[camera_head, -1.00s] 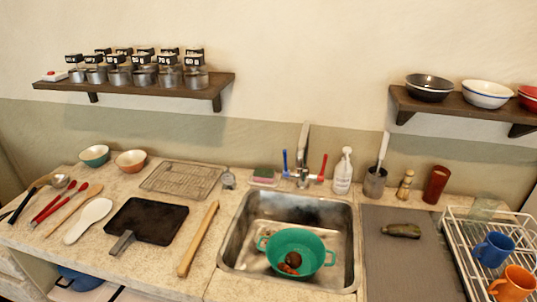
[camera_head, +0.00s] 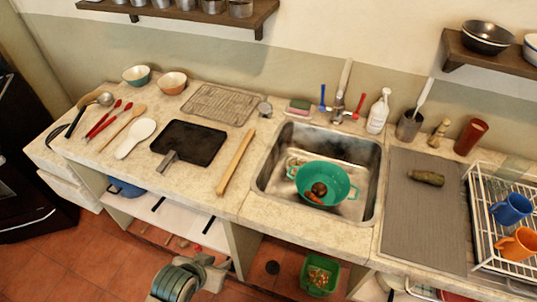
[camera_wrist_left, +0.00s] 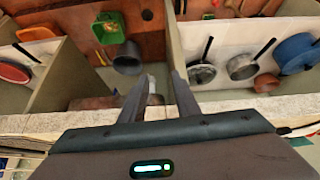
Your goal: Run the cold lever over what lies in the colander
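The blue lever (camera_head: 323,96), the cold one by its colour, stands upright left of the tap (camera_head: 340,105); a red lever (camera_head: 358,107) is at its right. The green colander (camera_head: 343,190) sits in the steel sink (camera_head: 365,152), with a dark brown round thing (camera_head: 320,188) and a reddish-brown piece in it. I see no water running. My left gripper (camera_head: 217,272) is low in front of the counter, far from the levers. In the left wrist view my left gripper (camera_wrist_left: 165,78) has its fingers apart with nothing between them. My right gripper is out of view.
A rolling pin (camera_head: 236,162) and dark griddle (camera_head: 202,143) lie left of the sink. A soap bottle (camera_head: 378,113) stands right of the tap, a sponge (camera_head: 299,105) left. The counter's front edge and open lower shelves are near my left arm; a green bin (camera_head: 320,275) is below.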

